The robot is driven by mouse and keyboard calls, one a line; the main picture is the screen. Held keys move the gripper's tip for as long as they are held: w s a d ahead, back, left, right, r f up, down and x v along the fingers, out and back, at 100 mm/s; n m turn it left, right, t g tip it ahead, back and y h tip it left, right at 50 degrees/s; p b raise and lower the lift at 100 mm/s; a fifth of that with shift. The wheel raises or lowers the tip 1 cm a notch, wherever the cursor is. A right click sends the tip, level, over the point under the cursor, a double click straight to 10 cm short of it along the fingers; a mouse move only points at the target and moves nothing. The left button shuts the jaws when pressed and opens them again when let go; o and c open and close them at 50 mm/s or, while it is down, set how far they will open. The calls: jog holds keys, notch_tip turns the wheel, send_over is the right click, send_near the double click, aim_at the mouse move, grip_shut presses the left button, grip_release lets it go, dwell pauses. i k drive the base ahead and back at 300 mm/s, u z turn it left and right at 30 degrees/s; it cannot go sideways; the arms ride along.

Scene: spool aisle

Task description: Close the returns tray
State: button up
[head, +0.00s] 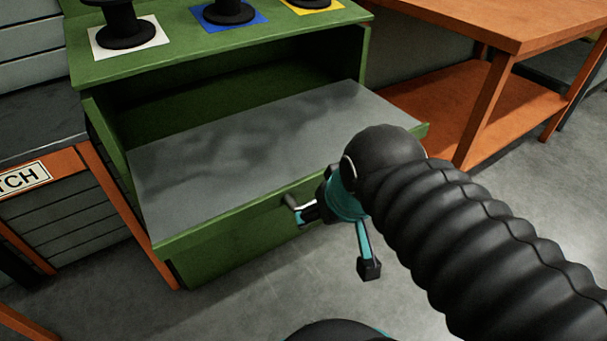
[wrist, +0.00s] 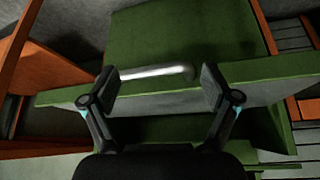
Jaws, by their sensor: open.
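The returns tray (head: 250,140) is a wide green drawer with a bare grey floor, pulled out from the green cabinet (head: 90,70) in the head view. Its green front shows in the wrist view (wrist: 190,35). A silver bar handle (head: 291,201) is on that front; in the wrist view the handle (wrist: 155,72) lies across the space between my fingertips. My gripper (head: 338,240) is open at the tray front, one finger close to the handle, the other lower and to the right. In the wrist view my gripper (wrist: 160,88) has its fingers wide apart; contact with the handle cannot be told.
Black spools stand on white (head: 125,38), blue (head: 230,18) and yellow (head: 312,4) squares on the cabinet top. An orange workbench (head: 490,25) stands at right, an orange-framed unit (head: 125,215) at left. The grey floor (head: 255,300) in front is clear.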

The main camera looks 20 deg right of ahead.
aim_at(199, 185)
jog(key=k, duration=1.25)
jog(key=u, duration=0.8)
jog(key=i, duration=1.05)
jog(key=z, duration=0.45)
